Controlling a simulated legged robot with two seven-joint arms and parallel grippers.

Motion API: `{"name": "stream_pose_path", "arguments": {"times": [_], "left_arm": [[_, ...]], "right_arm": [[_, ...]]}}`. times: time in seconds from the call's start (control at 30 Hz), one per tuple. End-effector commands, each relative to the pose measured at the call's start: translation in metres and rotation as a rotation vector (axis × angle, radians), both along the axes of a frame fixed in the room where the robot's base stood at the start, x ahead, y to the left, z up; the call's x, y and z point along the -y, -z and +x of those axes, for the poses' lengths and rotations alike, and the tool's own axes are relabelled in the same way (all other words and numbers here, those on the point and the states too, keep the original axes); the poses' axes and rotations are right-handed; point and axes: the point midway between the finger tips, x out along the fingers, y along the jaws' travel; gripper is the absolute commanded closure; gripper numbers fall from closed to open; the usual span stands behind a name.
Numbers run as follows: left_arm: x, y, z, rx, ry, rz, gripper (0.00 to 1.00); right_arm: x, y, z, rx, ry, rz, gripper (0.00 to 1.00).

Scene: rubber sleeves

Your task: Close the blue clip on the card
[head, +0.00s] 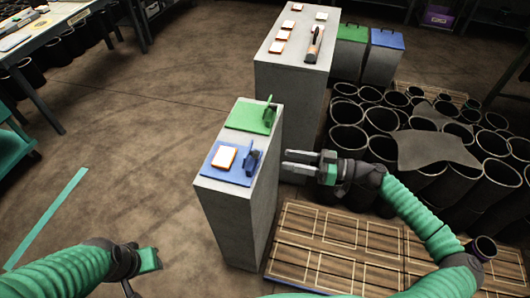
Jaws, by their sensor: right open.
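The blue clip (253,162) stands up at the right edge of a blue board (231,176) on top of a narrow grey block. A white card (224,158) with an orange edge lies flat on the board, left of the clip. The clip looks raised, not lying over the card. My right gripper (288,161) is open and empty, just right of the block's top, its fingers pointing left toward the clip and apart from it. My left gripper (143,268) is low at the left, far from the block; its fingers are mostly hidden.
A green board (248,116) with a green clip (269,112) lies behind the blue one. Many black sleeves (450,185) crowd the right.

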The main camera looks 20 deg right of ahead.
Motion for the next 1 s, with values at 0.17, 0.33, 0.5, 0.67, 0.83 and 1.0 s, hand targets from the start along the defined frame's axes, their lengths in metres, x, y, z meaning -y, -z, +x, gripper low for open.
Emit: {"name": "stream_pose_path", "arguments": {"times": [0.17,0.33,0.5,0.67,0.83,1.0], "left_arm": [[0.000,-0.012,0.000,0.000,0.000,0.000,0.64],[0.000,-0.017,0.000,0.000,0.000,0.000,0.64],[0.000,-0.017,0.000,0.000,0.000,0.000,0.64],[0.000,-0.017,0.000,0.000,0.000,0.000,0.64],[0.000,-0.017,0.000,0.000,0.000,0.000,0.64],[0.000,-0.017,0.000,0.000,0.000,0.000,0.64]], "right_arm": [[-0.041,-0.003,0.023,0.000,-0.004,0.001,0.54],[-0.065,-0.002,0.038,-0.001,-0.002,0.000,0.54],[-0.071,0.000,0.043,-0.001,0.000,0.000,0.54],[-0.071,0.000,0.043,-0.001,0.001,-0.001,0.54],[-0.071,0.000,0.043,-0.001,0.000,0.000,0.72],[-0.071,0.000,0.043,-0.002,0.002,-0.001,0.94]]}}
